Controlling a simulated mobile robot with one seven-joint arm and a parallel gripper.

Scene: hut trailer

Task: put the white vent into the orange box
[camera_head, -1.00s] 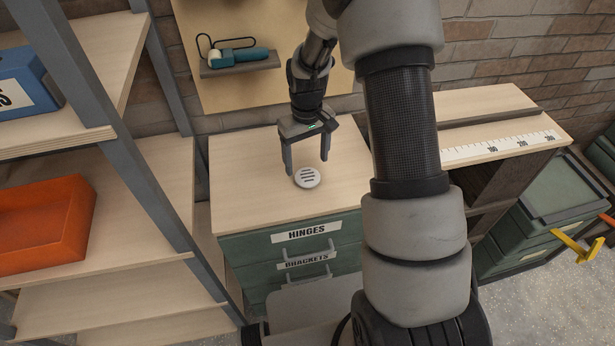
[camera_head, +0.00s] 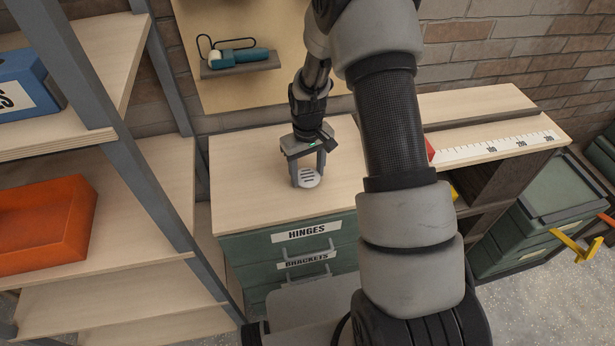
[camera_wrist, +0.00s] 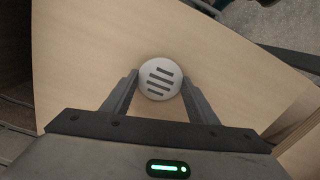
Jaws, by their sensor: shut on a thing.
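The white vent (camera_head: 309,179) is a small round disc with dark slots, on the wooden top of the drawer cabinet (camera_head: 240,190). It also shows in the wrist view (camera_wrist: 159,78), between the two fingers. My gripper (camera_head: 308,178) points down at the vent, with its fingers closed on its sides; in the wrist view my gripper (camera_wrist: 160,85) has one finger on each side of the disc. Whether the vent is lifted off the top cannot be told. The orange box (camera_head: 45,225) stands on a shelf at the left.
A grey upright post (camera_head: 130,140) of the shelf unit stands between the cabinet and the orange box. A blue box (camera_head: 28,85) is on the shelf above. A teal tool (camera_head: 238,57) sits on a wall ledge behind. The cabinet top around the vent is clear.

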